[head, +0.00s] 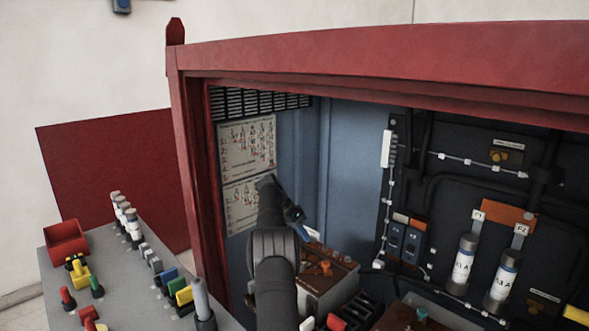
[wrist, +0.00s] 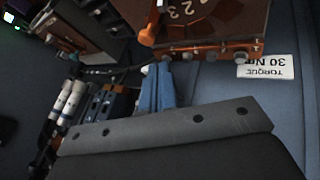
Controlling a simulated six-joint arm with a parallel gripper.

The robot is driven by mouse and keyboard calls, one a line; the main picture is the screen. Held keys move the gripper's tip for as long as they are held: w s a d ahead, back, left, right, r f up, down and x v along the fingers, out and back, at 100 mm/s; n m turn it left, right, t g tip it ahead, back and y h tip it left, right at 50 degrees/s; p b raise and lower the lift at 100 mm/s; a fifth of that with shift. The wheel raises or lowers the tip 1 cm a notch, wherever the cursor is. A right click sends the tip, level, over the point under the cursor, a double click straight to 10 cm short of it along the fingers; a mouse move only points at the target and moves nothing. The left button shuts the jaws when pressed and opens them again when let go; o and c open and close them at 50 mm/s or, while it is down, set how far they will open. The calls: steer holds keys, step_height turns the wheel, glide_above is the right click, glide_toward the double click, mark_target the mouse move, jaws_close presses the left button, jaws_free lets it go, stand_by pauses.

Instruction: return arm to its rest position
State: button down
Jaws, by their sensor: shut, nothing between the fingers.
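My arm rises from the lower middle of the head view into the open red cabinet, its wrist bent over. My gripper (head: 293,214) is small and dark there, above the brown unit (head: 328,280). In the wrist view my gripper (wrist: 158,88) shows as two blue fingers side by side, shut with nothing between them. Their tips are close to the orange-brown edge of a box with a numbered dial (wrist: 190,12). I cannot tell whether they touch it. My own grey bracket hides the lower part of the wrist view.
The red cabinet frame (head: 188,190) stands left of my arm. Two white fuses (head: 462,264) and breakers are on the right panel. A grey bench (head: 125,295) with tools and a red bin (head: 66,240) is at left. A torque label (wrist: 268,66) shows upside down.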

steer(key=x, duration=0.9)
